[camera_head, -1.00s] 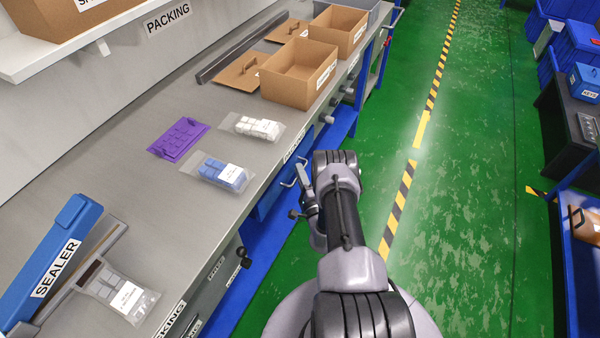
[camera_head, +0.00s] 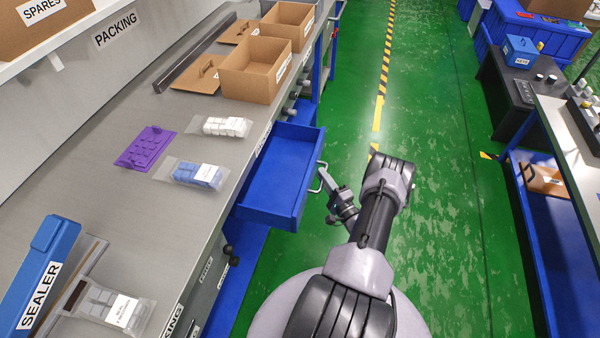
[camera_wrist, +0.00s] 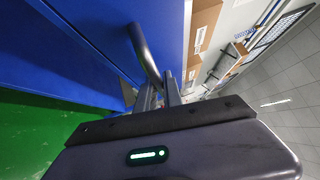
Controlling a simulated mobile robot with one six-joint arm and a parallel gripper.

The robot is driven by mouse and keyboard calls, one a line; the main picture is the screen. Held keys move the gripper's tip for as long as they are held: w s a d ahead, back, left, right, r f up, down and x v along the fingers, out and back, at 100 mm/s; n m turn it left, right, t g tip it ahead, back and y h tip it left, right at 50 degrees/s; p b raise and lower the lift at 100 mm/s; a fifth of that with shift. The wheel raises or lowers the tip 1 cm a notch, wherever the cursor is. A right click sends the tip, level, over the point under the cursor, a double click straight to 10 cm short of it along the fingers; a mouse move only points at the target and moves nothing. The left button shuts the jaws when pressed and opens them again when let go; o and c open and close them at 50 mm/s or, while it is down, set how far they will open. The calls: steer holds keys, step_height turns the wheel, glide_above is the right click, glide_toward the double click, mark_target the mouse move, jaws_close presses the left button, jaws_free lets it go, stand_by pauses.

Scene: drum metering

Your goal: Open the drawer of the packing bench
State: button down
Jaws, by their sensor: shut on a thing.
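The packing bench (camera_head: 150,109) has a grey top along the left of the head view. Its blue drawer (camera_head: 275,179) stands pulled out over the green floor, and its inside looks empty. The drawer's grey bar handle (camera_head: 321,178) is on its front face. My gripper (camera_head: 324,174) is at that handle, with the arm on the aisle side. In the wrist view the handle (camera_wrist: 144,55) runs from the blue drawer front (camera_wrist: 75,45) down to between the fingers of my gripper (camera_wrist: 159,93), which is shut on it.
Open cardboard boxes (camera_head: 256,69), a purple tray (camera_head: 146,146), bagged parts (camera_head: 197,173) and the blue sealer (camera_head: 42,270) lie on the bench top. A dark table (camera_head: 512,85) and a blue-framed bench (camera_head: 571,145) stand at right. The green aisle (camera_head: 440,220) between is clear.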

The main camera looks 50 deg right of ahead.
steer(key=s, duration=0.1)
steer(key=s+d, duration=0.1)
steer(key=s, duration=0.1)
steer(key=s+d, duration=0.1)
steer(key=s, duration=0.1)
steer(key=shift+s+d, duration=0.15)
steer(key=shift+s, duration=0.05)
steer(key=c, duration=1.5)
jaws_free()
steer(key=p+v, duration=0.3)
steer(key=v, duration=1.4)
